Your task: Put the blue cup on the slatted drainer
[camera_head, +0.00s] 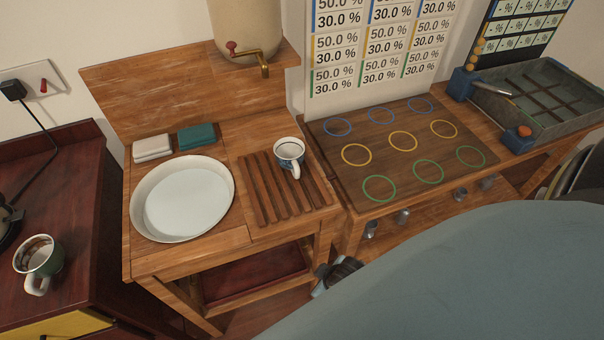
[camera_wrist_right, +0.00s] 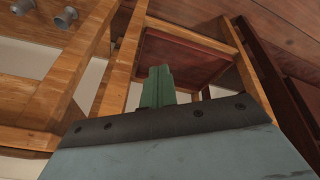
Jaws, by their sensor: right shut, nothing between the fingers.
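The blue cup (camera_head: 289,152), white inside with a dark blue patterned outside, stands upright on the slatted drainer (camera_head: 264,201), near its back right part. Its handle points to the front. The drainer is a row of brown wooden slats set in the wooden washstand, right of the basin. My right gripper (camera_wrist_right: 158,86) shows its green fingers shut and empty in the right wrist view, low by the washstand's legs and lower shelf, away from the cup. My left gripper is in neither view.
A white basin (camera_head: 183,199) is left of the drainer, with a white soap block (camera_head: 153,147) and a teal one (camera_head: 197,137) behind it. A green and white cup (camera_head: 36,259) stands on the dark red cabinet (camera_head: 60,180). A ringed board (camera_head: 345,180) lies to the right.

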